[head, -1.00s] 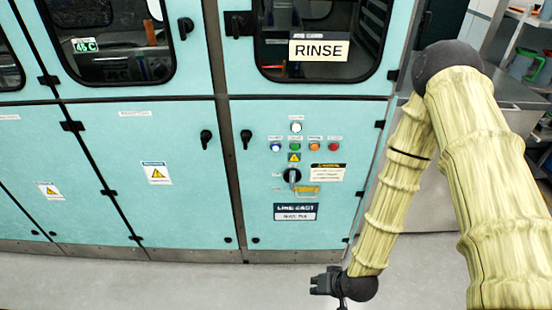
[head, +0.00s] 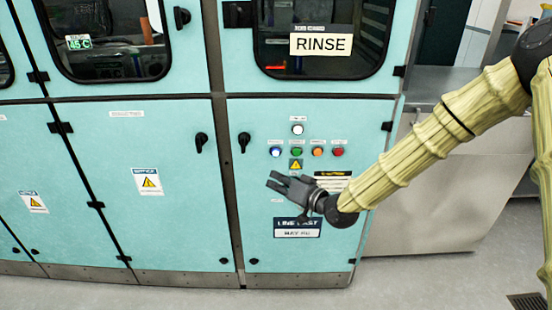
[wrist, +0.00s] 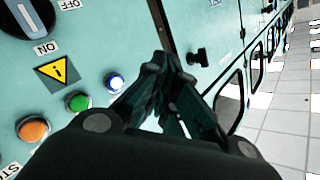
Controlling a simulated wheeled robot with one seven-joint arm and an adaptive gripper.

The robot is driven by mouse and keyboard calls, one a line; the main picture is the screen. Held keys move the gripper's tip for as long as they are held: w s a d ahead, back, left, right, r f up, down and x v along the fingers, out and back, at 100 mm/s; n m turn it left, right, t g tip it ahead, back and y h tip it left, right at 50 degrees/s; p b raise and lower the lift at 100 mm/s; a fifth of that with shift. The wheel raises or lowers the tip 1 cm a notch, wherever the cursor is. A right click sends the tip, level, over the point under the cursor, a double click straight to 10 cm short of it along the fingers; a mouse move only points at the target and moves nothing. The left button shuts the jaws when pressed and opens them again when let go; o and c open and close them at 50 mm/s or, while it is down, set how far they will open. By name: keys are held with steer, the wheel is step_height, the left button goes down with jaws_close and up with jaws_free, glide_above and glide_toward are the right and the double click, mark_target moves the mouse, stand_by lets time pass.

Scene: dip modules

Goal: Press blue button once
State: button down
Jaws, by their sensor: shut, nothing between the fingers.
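The blue button (head: 275,152) is at the left end of a row of buttons on the teal cabinet door under the RINSE window. In the wrist view the blue button (wrist: 115,82) glows, just left of my gripper's fingers. My gripper (head: 272,181) is in front of the panel, below the blue button in the head view, with its fingers pointing left. In the wrist view my gripper (wrist: 165,62) is shut and empty, its tips past the blue button toward the door edge. It does not visibly touch the button.
Green (head: 296,151), orange (head: 317,152) and red (head: 338,152) buttons sit right of the blue one, with a white button (head: 297,129) above. A rotary switch (wrist: 32,14) is near my gripper. A black door handle (head: 244,141) stands out to the left.

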mark_target(276, 152)
steer(key=shift+w, duration=0.1)
steer(key=shift+w+b, duration=0.35)
steer(key=shift+w, duration=3.95)
steer(key=shift+w, duration=0.15)
steer(key=shift+w, duration=0.25)
